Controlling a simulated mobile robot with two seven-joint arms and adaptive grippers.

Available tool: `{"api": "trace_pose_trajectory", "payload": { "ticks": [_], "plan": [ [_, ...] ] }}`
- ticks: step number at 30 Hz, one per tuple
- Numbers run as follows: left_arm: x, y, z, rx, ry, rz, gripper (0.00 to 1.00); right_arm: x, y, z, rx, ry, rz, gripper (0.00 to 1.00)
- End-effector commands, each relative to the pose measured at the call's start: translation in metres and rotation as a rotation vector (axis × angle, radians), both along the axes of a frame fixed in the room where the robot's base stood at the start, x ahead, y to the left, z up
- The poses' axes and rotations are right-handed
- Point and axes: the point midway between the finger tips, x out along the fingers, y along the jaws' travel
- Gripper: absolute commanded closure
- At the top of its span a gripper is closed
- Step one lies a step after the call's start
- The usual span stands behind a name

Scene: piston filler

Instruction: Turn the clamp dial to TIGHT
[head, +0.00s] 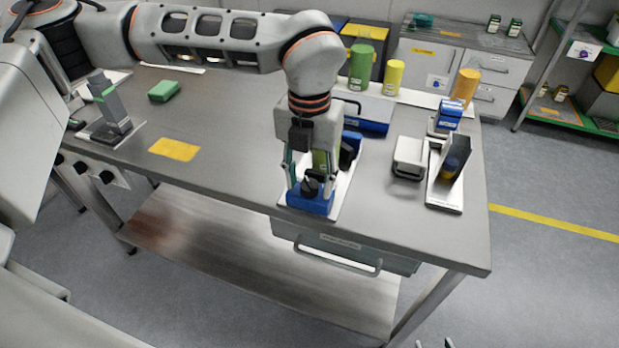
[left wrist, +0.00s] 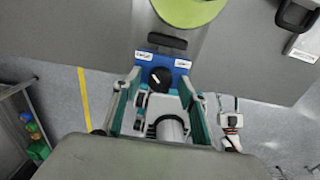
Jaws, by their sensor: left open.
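The clamp dial (left wrist: 160,80) is a black round knob with a pale mark on a blue block (left wrist: 173,63). Two small white labels sit on the block, too small to read surely. In the head view the blue block (head: 312,203) is at the table's front edge. My left gripper (head: 310,186) points down over the dial, with its open fingers (left wrist: 155,88) on either side of the knob. I cannot tell whether they touch it. Two fingertips of my right gripper (head: 433,343) show apart at the bottom edge of the head view, away from the table.
A yellow-green vessel (left wrist: 188,8) stands just behind the block. To the right are a grey container (head: 409,157) and a dark stand on a white plate (head: 445,200). A drawer handle (head: 338,262) juts out below the table edge. The table's left middle is mostly clear.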

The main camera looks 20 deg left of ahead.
Motion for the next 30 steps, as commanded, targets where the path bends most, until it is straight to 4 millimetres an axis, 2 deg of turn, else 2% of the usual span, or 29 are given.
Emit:
{"api": "trace_pose_trajectory", "payload": {
  "ticks": [1, 5, 6, 19, 30],
  "plan": [
    [0.0000, -0.0001, 0.0001, 0.000, 0.000, 0.000, 0.58, 0.0003, -0.0002, 0.0000, 0.000, 0.000, 0.000, 0.60],
    [0.0000, -0.0001, 0.0002, 0.000, 0.000, 0.000, 0.92, -0.0001, -0.0004, -0.0006, 0.000, 0.001, 0.000, 0.60],
    [0.0000, -0.0001, 0.0002, 0.000, 0.000, 0.000, 0.96, -0.0002, -0.0004, -0.0009, -0.001, 0.002, 0.000, 0.60],
    [0.0001, -0.0002, 0.0015, 0.000, -0.001, -0.057, 0.96, -0.0048, -0.0007, -0.0010, 0.001, 0.010, -0.001, 0.60],
    [0.0001, -0.0002, 0.0030, 0.001, -0.002, -0.308, 0.96, -0.0066, 0.0025, 0.0065, 0.013, 0.014, -0.002, 0.60]
  ]
}}
